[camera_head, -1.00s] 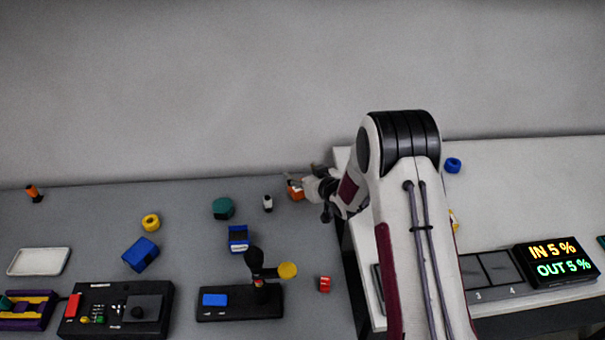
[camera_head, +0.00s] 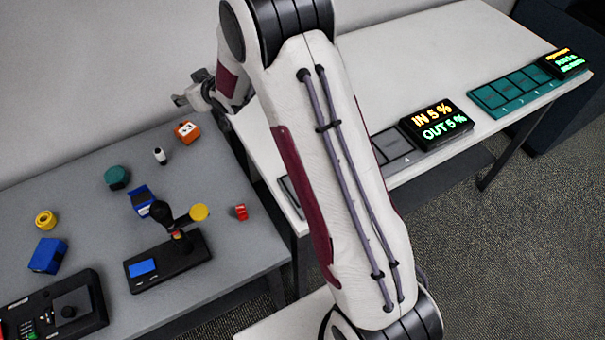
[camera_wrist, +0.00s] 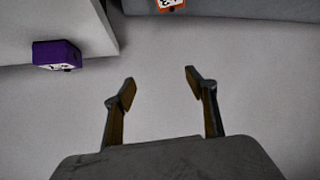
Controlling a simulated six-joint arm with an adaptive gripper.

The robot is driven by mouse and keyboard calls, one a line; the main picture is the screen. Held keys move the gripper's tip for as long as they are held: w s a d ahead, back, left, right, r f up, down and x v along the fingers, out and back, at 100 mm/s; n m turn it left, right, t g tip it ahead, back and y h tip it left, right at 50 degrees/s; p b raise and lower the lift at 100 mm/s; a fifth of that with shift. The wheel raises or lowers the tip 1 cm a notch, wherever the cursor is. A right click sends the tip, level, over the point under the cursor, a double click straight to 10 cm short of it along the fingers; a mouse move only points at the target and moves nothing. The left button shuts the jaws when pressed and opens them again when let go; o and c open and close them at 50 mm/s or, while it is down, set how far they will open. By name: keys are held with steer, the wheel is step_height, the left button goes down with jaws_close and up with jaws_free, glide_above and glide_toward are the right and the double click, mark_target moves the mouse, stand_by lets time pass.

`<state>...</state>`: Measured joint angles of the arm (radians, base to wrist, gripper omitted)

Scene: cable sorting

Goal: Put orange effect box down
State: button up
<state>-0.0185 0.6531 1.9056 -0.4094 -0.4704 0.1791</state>
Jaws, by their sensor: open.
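The orange effect box (camera_head: 187,132) rests on the grey table near its far right corner. It also shows, partly cut off, at the top edge of the wrist view (camera_wrist: 171,5). My gripper (camera_head: 190,92) is above and beyond the box in the head view, apart from it. In the wrist view my gripper (camera_wrist: 160,78) has its two fingers spread wide with nothing between them.
The grey table (camera_head: 225,200) holds a white bottle (camera_head: 159,155), a teal piece (camera_head: 117,177), blue boxes (camera_head: 47,256) and a small red block (camera_head: 241,212). A white table (camera_head: 440,45) with lit displays stands to the right. A purple box (camera_wrist: 57,55) shows in the wrist view.

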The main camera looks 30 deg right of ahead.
steer(key=s+d+r+m+g+h, duration=0.1)
steer(key=s+d+r+h, duration=0.15)
steer(key=s+r, duration=0.65)
steer(key=s+d+r+m+g+h, duration=0.1)
steer(key=s+d+r, duration=0.3)
steer(key=s+r, duration=0.6)
steer(key=s+f+g, duration=0.1)
steer(key=s+g, duration=0.1)
steer(key=s, duration=1.2)
steer(key=s+f+m+g, duration=0.1)
steer(key=s, duration=1.4)
steer(key=shift+s+a+f+m+g+y, duration=0.2)
steer(key=shift+s+f+m+g+y, duration=0.1)
steer(key=shift+g+y, duration=0.15)
